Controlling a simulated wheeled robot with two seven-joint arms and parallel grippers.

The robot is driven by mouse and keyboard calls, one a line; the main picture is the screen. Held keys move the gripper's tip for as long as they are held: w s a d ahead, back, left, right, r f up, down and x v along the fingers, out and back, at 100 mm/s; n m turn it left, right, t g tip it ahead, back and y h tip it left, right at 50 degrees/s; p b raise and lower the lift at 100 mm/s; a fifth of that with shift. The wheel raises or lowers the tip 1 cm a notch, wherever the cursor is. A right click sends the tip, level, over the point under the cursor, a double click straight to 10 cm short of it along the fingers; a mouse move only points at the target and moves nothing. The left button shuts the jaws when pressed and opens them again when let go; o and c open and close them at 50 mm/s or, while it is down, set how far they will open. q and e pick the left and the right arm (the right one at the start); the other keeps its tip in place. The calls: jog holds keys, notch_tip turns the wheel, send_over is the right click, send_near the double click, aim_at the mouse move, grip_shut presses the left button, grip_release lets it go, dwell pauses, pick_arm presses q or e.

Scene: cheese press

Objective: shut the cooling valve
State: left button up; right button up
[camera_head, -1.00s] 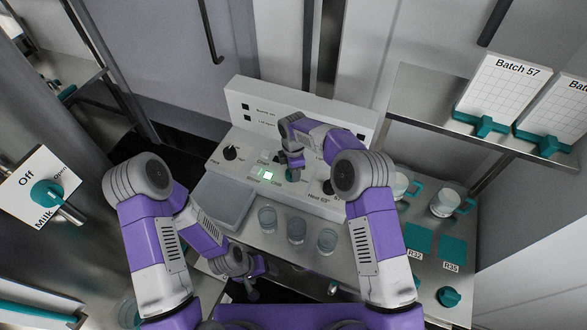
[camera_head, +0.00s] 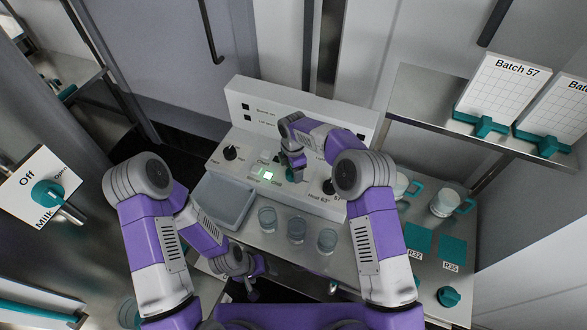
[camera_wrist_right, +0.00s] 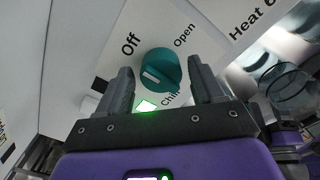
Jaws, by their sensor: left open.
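The teal knob (camera_wrist_right: 160,70) of the valve on the panel shows in the right wrist view. "Off" is printed to its upper left, "Open" to its upper right, and a partly hidden label starting "Chi" is below. A white mark lies on its face. My right gripper (camera_wrist_right: 160,78) is open, with one finger on each side of the knob; I cannot tell whether they touch it. In the head view my right gripper (camera_head: 294,165) hangs over the panel and partly hides the knob (camera_head: 291,176). My left gripper (camera_head: 250,284) is open and low, away from the panel.
A shallow bin (camera_head: 219,201) and three glasses (camera_head: 297,230) stand in front of the panel. A black knob (camera_head: 328,187) is close to my right gripper. Teal-handled mugs (camera_head: 445,203) stand at right. A milk valve (camera_head: 47,193) is at far left.

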jog(key=shift+o, duration=0.3)
jog(key=shift+r, duration=0.1)
notch_tip(320, 180, up, 7)
jog(key=shift+r+p, duration=0.2)
jog(key=shift+p, duration=0.35)
